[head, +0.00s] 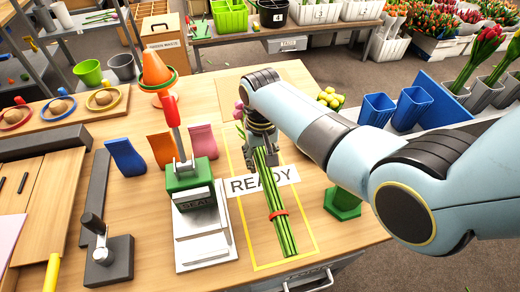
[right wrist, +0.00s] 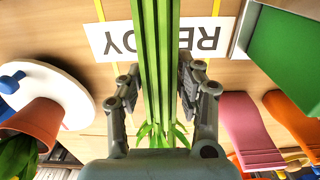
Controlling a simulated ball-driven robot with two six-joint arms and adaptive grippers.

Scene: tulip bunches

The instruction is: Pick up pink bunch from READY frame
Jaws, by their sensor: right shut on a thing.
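The pink bunch lies in the yellow-outlined READY frame (head: 310,238), its green stems (head: 284,232) toward the front edge with a red band (head: 278,214) round them. A little pink of its heads (head: 239,112) shows beyond my gripper; the rest is hidden. My right gripper (head: 262,146) is shut on the upper stems. In the right wrist view, its two fingers (right wrist: 158,88) stand on either side of the stems (right wrist: 156,40), over the READY label (right wrist: 105,42). I cannot tell whether the bunch is clear of the table. My left gripper is not in view.
A green and white press with a red handle (head: 171,110) stands just left of the frame. Orange and pink sleeves (head: 202,140) stand behind it. Blue containers (head: 378,110) stand to the right beyond my arm. A green hexagonal base (head: 342,203) is right of the frame.

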